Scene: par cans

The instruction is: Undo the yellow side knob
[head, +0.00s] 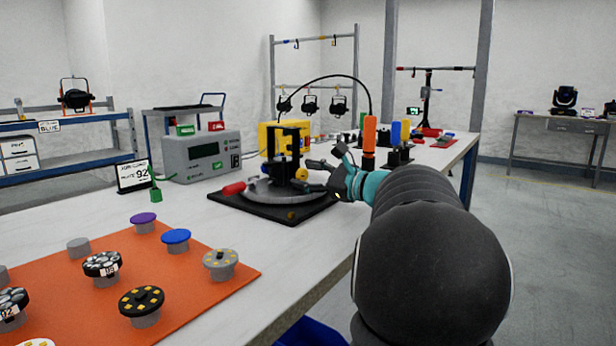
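A small yellow side knob (302,174) sits on the right side of a black par can fixture (282,165). The fixture stands on a grey round turntable (262,192) over a black base plate (290,213). My gripper (311,175) reaches in from the right. Its two dark fingers are spread, one above and one below the knob's level, with the knob at or just beyond their tips. I cannot tell whether they touch it. My arm covers the table's right edge.
A grey meter box (201,156) and yellow case (285,137) stand behind. An orange mat (185,290) holds several lamp discs in front.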

